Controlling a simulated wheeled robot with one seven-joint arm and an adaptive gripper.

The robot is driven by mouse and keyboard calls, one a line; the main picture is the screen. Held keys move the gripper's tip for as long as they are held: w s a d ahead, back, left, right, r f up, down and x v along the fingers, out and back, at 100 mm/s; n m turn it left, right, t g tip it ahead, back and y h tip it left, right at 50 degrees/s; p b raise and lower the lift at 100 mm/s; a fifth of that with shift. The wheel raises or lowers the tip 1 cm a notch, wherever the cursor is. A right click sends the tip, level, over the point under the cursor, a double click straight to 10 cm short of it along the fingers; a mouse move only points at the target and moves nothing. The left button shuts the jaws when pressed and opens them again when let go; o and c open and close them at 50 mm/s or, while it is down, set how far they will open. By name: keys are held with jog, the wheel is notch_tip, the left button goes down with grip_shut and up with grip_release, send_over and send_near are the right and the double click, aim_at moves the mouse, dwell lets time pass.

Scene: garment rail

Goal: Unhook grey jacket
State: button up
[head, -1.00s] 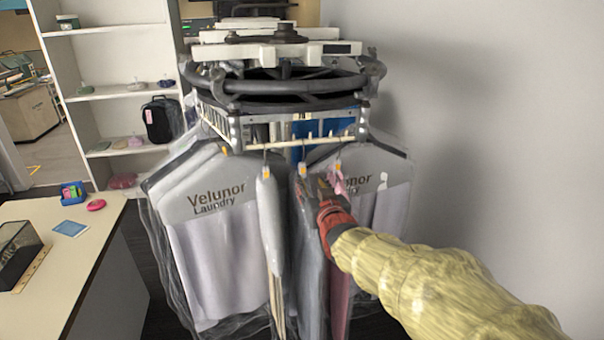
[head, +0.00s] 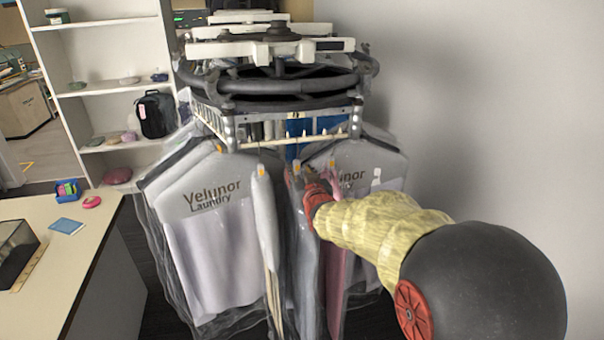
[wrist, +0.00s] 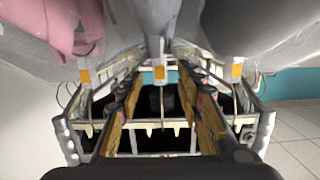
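A grey garment in clear film, which looks like the grey jacket (head: 306,262), hangs edge-on at the front of the rail, between a pale garment and a pink one. In the wrist view the grey jacket (wrist: 157,20) is at top centre, with an orange tag (wrist: 160,73) on its hanger neck. My gripper (wrist: 163,112) is open, one finger on each side of the thin hanger hook; contact is not visible. In the head view my gripper (head: 308,183) is at the jacket's top, and its fingertips are partly hidden among the garments.
The pink garment (wrist: 65,28) and another grey one (wrist: 240,25) hang close on either side. The toothed rail (head: 290,140) sits under a round carousel (head: 280,85). A counter (head: 60,270) and shelves (head: 105,90) stand left. A bare wall is right.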

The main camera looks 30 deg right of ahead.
aim_at(297, 168)
jog(key=b+x, duration=0.1)
jog(key=x, duration=0.2)
jog(key=shift+f+b, duration=0.15)
jog(key=shift+b, duration=0.15)
jog(key=shift+b+x, duration=0.35)
jog(key=shift+x, duration=0.7)
jog(key=shift+c, duration=1.1)
grip_shut()
jog(key=shift+w+r, duration=0.1)
jog(key=shift+r, duration=0.3)
jog(key=shift+r, duration=0.15)
jog(key=shift+r, duration=1.5)
